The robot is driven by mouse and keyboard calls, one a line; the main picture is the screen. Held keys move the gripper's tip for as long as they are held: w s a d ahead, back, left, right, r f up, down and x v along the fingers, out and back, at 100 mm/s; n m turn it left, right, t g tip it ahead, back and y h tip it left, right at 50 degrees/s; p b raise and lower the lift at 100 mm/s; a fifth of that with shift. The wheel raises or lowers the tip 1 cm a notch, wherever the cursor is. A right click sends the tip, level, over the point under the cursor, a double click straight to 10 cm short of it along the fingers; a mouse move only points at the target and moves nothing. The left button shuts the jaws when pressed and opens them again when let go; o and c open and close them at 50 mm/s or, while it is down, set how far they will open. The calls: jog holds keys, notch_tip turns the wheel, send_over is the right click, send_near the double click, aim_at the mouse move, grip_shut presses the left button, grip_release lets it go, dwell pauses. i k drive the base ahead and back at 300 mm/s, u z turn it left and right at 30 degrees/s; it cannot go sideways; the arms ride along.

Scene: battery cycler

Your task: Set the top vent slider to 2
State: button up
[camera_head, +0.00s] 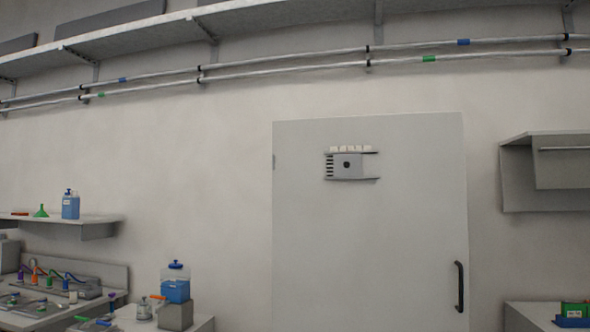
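The vent slider (354,172) is a small grey plate with a dark round knob (346,164), high on a pale door (370,230). It sits between an upper and a lower rail. Dark vent slots (329,166) show at its left edge, and the rails extend past its right side. A pale strip of several marked tabs (350,148) runs above it. The marks are too small to read, so I cannot tell which number the slider stands at. My gripper is not in view.
The door has a dark vertical handle (459,286) at its lower right. A wall box (545,165) hangs to the right. Pipes (290,68) and a long shelf (130,38) run above. Benches with bottles and equipment (175,283) stand lower left. The wall around the vent is clear.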

aim_at(345, 165)
jog(key=u, duration=0.25)
jog(key=i, duration=1.7)
jog(key=z, duration=0.75)
jog(key=k, duration=0.95)
jog(key=z, duration=0.15)
jog(key=i, duration=0.95)
jog(key=u, duration=0.05)
